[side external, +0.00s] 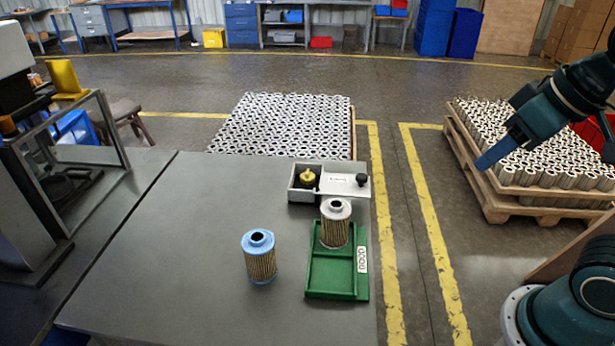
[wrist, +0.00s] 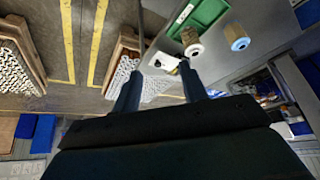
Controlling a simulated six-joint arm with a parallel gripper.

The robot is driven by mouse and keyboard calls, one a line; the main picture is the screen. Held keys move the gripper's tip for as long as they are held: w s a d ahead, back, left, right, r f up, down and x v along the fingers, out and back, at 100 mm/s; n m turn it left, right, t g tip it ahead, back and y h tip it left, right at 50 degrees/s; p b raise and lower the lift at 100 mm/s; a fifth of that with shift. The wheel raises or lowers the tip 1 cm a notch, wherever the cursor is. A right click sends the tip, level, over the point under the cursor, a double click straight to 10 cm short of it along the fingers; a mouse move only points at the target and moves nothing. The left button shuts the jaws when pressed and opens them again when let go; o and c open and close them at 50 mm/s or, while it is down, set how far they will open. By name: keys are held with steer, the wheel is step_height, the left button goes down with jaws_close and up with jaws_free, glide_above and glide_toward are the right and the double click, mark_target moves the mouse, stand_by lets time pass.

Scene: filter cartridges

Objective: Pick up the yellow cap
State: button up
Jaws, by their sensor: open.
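The yellow cap (side external: 307,176) sits in the open left compartment of a small grey box (side external: 340,195) near the table's far right corner. Something dark is around or under the cap. My gripper (side external: 484,163) is at the right in the side view, raised and well away from the cap. In the wrist view, my gripper (wrist: 160,72) shows two fingers spread apart with nothing held between them. The grey box (wrist: 166,61) shows beyond the fingers there; the cap cannot be made out clearly, and a finger may partly hide it.
The box's right side has a pale lid with a black knob (side external: 361,180). A green tray (side external: 311,292) in front holds a white-topped filter (side external: 336,228). A blue-topped filter (side external: 260,262) stands left of it. Pallets of filters (side external: 495,205) stand beyond. The table's left middle is clear.

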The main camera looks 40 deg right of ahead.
steer(key=w+r+m+g+h, duration=0.15)
steer(key=w+m, duration=0.35)
steer(key=w, duration=1.8)
steer(key=w+a+f+m+g, duration=0.1)
steer(key=w+a+f+m, duration=0.2)
steer(key=w+f, duration=1.2)
steer(key=w, duration=0.3)
steer(key=shift+a+m+g+h, duration=0.2)
steer(key=shift+m+g+h, duration=0.1)
steer(key=shift+g+h, duration=0.05)
steer(key=shift+f, duration=0.1)
glide_above(307, 172)
steer(key=a, duration=0.1)
steer(key=shift+s+f, duration=0.25)
steer(key=shift+f, duration=1.8)
steer(key=shift+s+f, duration=0.2)
steer(key=shift+f, duration=1.8)
steer(key=shift+x, duration=2.6)
